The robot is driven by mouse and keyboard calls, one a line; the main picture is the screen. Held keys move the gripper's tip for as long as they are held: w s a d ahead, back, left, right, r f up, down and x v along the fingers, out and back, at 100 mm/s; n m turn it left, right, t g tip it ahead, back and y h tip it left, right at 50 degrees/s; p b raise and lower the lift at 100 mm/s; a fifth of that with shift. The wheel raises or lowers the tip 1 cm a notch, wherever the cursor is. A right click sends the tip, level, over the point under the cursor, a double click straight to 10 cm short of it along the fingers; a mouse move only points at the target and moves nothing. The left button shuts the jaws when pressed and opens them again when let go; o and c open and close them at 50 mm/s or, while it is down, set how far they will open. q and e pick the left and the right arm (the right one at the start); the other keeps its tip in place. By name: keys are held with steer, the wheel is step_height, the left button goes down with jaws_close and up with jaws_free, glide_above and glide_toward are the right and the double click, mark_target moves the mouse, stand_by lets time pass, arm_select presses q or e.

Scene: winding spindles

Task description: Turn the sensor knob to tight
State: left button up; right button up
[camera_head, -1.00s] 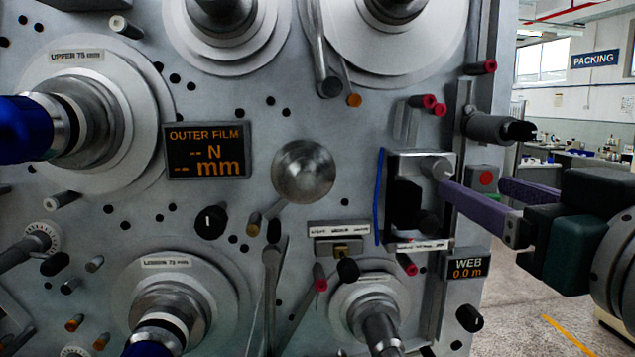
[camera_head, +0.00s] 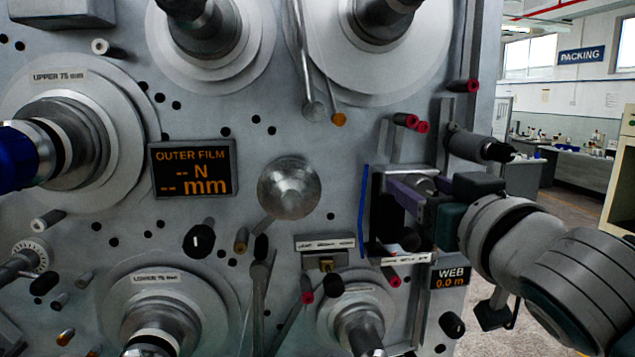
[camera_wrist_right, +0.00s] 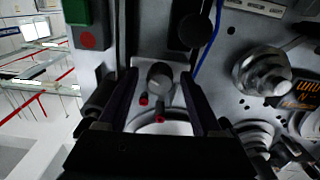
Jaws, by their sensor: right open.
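The sensor unit is a bracket (camera_head: 378,225) with a dark block (camera_head: 390,212) in it, to the right of the blue line. A short grey round knob (camera_head: 426,187) sits at its upper right. It also shows in the right wrist view (camera_wrist_right: 160,76). My right gripper (camera_head: 418,190) is open at the sensor, its purple fingers reaching in from the right. In the right wrist view the fingers (camera_wrist_right: 159,85) stand on either side of the knob, with gaps visible. Contact cannot be told. Any setting mark on the knob is not readable. My left gripper is not in view.
Red-tipped pins (camera_head: 406,121) and a dark-ended cylinder (camera_head: 480,145) stick out above the sensor. The WEB display (camera_head: 450,277) is below my right gripper. Large spindles and the OUTER FILM display (camera_head: 193,170) fill the left. Open floor lies at the right.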

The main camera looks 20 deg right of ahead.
jaws_close()
stand_by(0.3)
steer(key=shift+m, duration=0.7)
jaws_free()
steer(key=shift+s, duration=0.1)
